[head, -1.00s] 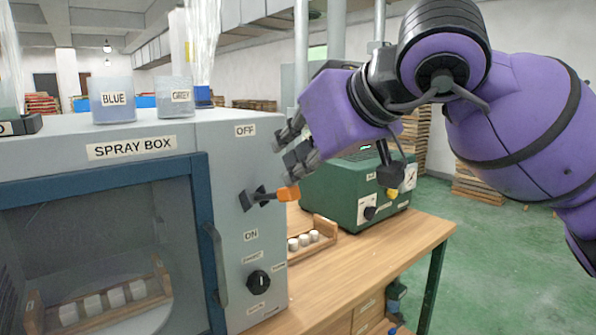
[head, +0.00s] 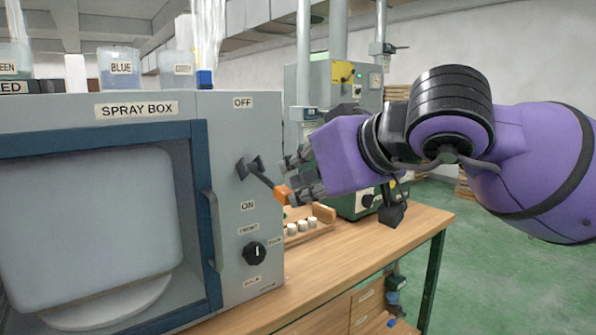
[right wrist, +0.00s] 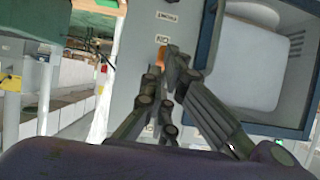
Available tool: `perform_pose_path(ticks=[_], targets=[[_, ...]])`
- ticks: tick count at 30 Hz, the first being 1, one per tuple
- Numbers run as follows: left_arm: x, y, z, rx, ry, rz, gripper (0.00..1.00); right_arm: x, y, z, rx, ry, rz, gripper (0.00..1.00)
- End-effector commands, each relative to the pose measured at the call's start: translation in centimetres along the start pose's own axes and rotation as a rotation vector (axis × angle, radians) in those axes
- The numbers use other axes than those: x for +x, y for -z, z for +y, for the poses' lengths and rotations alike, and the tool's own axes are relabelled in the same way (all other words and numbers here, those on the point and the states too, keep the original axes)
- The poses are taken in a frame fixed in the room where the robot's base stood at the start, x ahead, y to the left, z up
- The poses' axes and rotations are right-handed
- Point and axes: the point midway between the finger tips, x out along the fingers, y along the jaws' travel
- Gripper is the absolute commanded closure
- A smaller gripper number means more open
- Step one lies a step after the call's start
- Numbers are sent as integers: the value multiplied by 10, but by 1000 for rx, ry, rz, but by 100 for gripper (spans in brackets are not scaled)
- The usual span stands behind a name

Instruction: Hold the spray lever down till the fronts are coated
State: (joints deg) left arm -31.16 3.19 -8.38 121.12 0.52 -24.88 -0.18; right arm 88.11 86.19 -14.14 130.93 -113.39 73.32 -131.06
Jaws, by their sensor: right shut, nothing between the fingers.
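The grey spray box (head: 170,118) fills the left of the head view. Its lever (head: 262,178), with an orange tip (head: 282,193), slants down and right from its mount, towards the ON label (head: 247,205). My right gripper (head: 298,180) is shut and empty, with its fingers against or just above the orange tip; exact contact is unclear. In the right wrist view the orange tip (right wrist: 161,55) shows just beyond the fingers. My left gripper is not in view.
A wooden rack (head: 318,226) with several white pieces stands on the bench (head: 350,250), right of the box. Behind it is a green machine (head: 350,206). A dial (head: 255,253) sits below the lever. Labelled paint cups, including BLUE (head: 121,70), stand on top.

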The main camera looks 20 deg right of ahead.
Motion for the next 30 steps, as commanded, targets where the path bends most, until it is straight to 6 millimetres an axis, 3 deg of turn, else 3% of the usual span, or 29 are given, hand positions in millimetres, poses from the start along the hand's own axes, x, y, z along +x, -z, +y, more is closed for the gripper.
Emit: perform_pose_path(ticks=[9,30], targets=[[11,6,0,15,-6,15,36,8,-13,0,0,0,-4,100],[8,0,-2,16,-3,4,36,8,-14,0,0,1,-3,100]])
